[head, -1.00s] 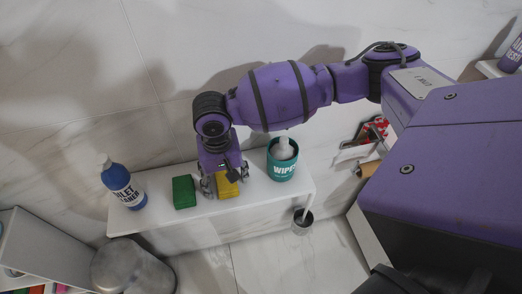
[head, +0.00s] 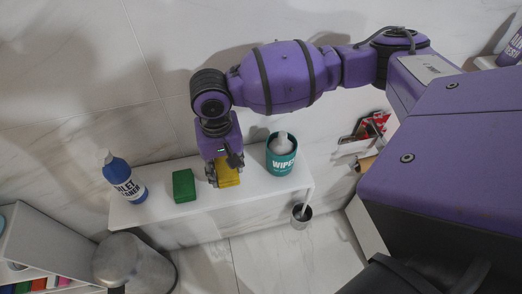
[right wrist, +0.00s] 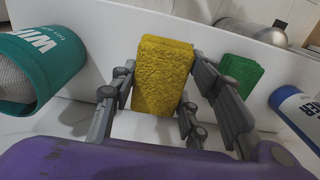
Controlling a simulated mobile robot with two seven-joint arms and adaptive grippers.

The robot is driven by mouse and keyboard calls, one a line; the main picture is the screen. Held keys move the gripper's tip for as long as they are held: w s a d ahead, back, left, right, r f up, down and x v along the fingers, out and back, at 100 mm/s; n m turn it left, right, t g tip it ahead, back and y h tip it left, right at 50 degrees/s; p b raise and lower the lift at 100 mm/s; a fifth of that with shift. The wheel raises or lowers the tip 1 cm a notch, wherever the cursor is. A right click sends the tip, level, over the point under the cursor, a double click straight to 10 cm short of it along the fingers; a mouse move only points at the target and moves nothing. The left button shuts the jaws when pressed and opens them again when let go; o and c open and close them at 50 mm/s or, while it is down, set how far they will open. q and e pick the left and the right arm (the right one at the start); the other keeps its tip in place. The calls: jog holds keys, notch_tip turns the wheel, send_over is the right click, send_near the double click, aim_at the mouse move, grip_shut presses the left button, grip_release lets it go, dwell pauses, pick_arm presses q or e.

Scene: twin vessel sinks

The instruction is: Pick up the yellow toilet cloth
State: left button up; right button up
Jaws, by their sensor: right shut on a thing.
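The yellow toilet cloth (head: 229,177) is a thick, block-like folded cloth over the white ledge. My right gripper (head: 225,175) is above the ledge, shut on it. In the right wrist view the cloth (right wrist: 163,72) sits between the two grey fingers of the gripper (right wrist: 162,88), which press its sides. In the head view the gripper hides part of the cloth, and any gap between cloth and ledge is hard to judge. My left gripper is not in view.
A green cloth (head: 184,186) lies left of the gripper on the ledge (head: 155,213). A blue toilet cleaner bottle (head: 125,182) stands further left. A teal wipes tub (head: 281,158) stands close on the right. The tiled wall is behind; a metal bin (head: 135,265) is below.

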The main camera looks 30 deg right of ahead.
jog(key=s+r, duration=0.2)
jog(key=r, duration=0.1)
jog(key=s+d+r, duration=0.1)
jog(key=r, duration=0.1)
jog(key=shift+s+p, duration=0.2)
jog(key=shift+p, duration=0.2)
jog(key=s+d+r, duration=0.2)
jog(key=s+r, duration=0.1)
jog(key=s, duration=0.6)
jog(key=shift+r+p, duration=0.25)
jog(key=shift+p, duration=0.15)
jog(key=shift+d, duration=0.1)
